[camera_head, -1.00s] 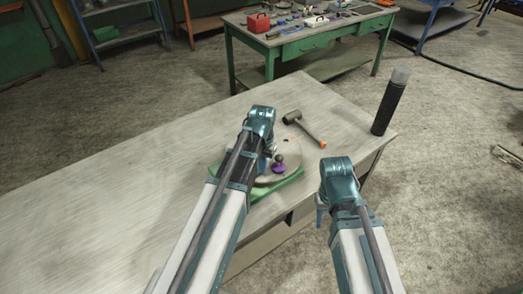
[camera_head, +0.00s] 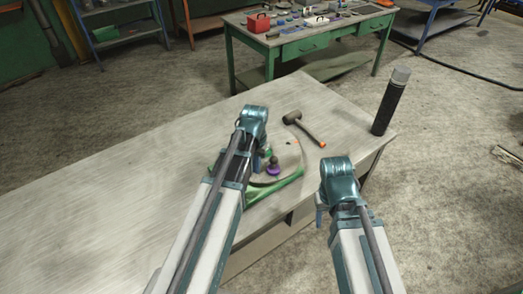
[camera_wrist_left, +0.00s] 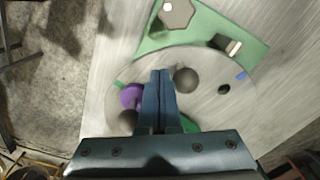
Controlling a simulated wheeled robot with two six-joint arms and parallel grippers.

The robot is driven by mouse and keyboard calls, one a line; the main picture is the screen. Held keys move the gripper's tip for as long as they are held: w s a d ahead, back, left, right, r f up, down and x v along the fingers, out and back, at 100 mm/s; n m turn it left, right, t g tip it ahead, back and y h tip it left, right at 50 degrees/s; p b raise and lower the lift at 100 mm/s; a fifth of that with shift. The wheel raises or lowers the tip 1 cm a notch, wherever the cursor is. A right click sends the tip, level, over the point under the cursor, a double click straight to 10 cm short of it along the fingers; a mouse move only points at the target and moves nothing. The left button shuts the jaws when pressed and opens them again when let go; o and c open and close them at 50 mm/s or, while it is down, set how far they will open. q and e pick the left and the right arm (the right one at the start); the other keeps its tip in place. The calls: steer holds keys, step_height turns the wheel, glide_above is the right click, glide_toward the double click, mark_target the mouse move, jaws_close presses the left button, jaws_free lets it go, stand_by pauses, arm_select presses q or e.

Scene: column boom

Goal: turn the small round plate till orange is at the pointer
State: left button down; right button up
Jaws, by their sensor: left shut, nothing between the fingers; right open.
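The round grey plate (camera_head: 290,160) lies on a green base (camera_head: 275,189) on the table. A small orange mark (camera_head: 292,141) shows near the plate's far edge. A small pale block (camera_wrist_left: 229,44) stands on the base by the rim; I cannot tell if it is the pointer. My left gripper (camera_wrist_left: 158,75) is shut and empty between the two knobs. My right gripper (camera_head: 319,215) is off the plate.
A mallet (camera_head: 304,128) lies behind the plate. A dark cylinder with a grey top (camera_head: 389,105) stands at the table's right corner. The table's left part (camera_head: 120,205) is clear. A green workbench (camera_head: 310,40) with several small items stands beyond.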

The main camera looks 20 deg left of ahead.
arm_select(q)
steer(key=shift+a, duration=0.15)
steer(key=shift+a, duration=0.85)
steer(key=shift+w+a, duration=0.1)
steer(key=shift+a, duration=0.8)
steer(key=shift+w+a, duration=0.25)
steer(key=shift+a, duration=0.55)
